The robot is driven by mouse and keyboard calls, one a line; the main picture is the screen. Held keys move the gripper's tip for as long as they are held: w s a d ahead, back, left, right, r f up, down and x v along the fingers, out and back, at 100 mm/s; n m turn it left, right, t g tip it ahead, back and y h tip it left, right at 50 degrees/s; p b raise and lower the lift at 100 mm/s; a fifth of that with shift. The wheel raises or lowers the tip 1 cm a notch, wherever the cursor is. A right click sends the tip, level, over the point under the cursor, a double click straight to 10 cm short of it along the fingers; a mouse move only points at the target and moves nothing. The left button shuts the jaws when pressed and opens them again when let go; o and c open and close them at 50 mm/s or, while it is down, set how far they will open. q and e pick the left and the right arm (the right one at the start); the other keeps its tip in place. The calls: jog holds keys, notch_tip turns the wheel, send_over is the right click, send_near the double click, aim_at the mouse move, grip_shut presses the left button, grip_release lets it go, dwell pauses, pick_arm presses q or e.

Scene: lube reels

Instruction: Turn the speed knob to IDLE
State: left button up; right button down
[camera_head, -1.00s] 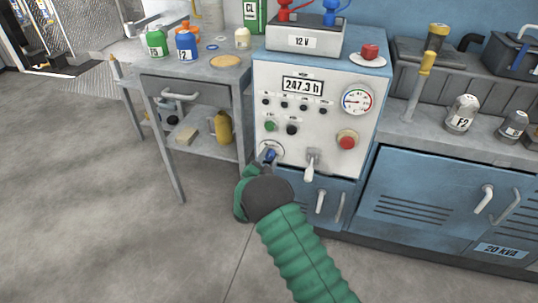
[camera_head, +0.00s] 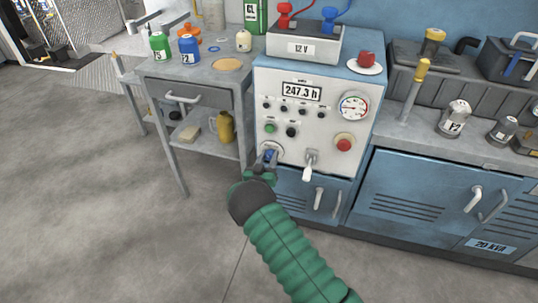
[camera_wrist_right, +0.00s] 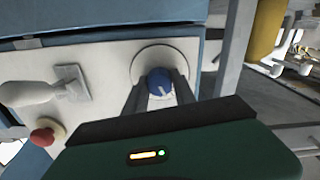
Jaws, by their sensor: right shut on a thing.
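The speed knob (camera_head: 269,156) is small and blue, on a round pale dial at the lower left of the white control panel (camera_head: 330,105). My right gripper (camera_head: 266,163) is at the knob, its fingers around it. In the right wrist view the blue knob (camera_wrist_right: 159,84) with a pale pointer line sits between the two dark fingers of the gripper (camera_wrist_right: 160,92), which is shut on it. The dial's markings are too small to read. My left gripper is not in view.
A white lever (camera_head: 309,164) sticks out just right of the knob. A red button (camera_head: 344,144) and a gauge (camera_head: 354,107) are farther right on the panel. A grey side table (camera_head: 205,70) with bottles stands left. Open floor lies in front.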

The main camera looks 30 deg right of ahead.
jog(key=shift+f+n, duration=0.1)
jog(key=shift+n, duration=0.5)
jog(key=c, duration=1)
grip_release()
jog(key=shift+c, duration=0.2)
jog(key=shift+s+a, duration=0.1)
jog(key=shift+a, duration=0.05)
jog(key=p+v, duration=0.5)
jog(key=v, duration=1.1)
jog(key=shift+s+a+p, duration=0.2)
jog(key=shift+p, duration=0.2)
